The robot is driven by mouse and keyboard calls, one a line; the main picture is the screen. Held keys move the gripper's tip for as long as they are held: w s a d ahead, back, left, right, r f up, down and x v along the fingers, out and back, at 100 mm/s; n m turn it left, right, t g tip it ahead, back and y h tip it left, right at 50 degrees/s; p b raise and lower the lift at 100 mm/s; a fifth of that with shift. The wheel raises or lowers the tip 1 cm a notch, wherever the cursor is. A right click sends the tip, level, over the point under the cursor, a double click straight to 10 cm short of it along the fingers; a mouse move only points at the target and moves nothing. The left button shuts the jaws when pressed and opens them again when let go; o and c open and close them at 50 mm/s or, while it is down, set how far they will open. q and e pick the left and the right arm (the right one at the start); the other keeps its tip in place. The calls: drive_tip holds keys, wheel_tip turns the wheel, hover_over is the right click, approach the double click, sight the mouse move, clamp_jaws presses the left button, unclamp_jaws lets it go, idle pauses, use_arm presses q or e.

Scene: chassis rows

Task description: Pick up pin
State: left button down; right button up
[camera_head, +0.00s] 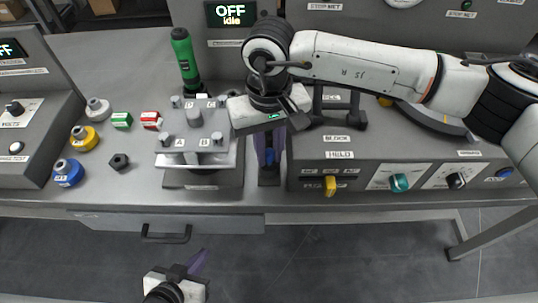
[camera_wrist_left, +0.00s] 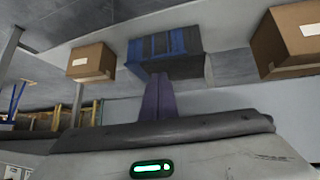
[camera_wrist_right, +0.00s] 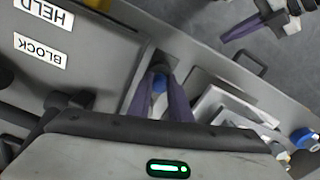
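A small blue part, possibly the pin, sits low in the narrow gap right of the grey fixture block; it shows in the head view (camera_head: 270,157) and the right wrist view (camera_wrist_right: 160,83). My right gripper (camera_head: 269,150) points down into that gap, with its purple fingers (camera_wrist_right: 160,95) on either side of the blue part. Whether they touch it is unclear, and its lower end is hidden. My left gripper (camera_head: 197,262) is low in front of the bench, away from the pin. Its fingers (camera_wrist_left: 157,97) are together and empty.
The fixture block (camera_head: 196,145) with several grey studs stands left of the gap. The panel labelled HELD (camera_head: 340,154) stands close on the right. A green-handled tool (camera_head: 185,60) stands behind the fixture. Yellow (camera_head: 84,138) and blue (camera_head: 68,172) knob-like parts lie left on the bench.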

clamp_jaws()
drive_tip(key=shift+r, duration=0.1)
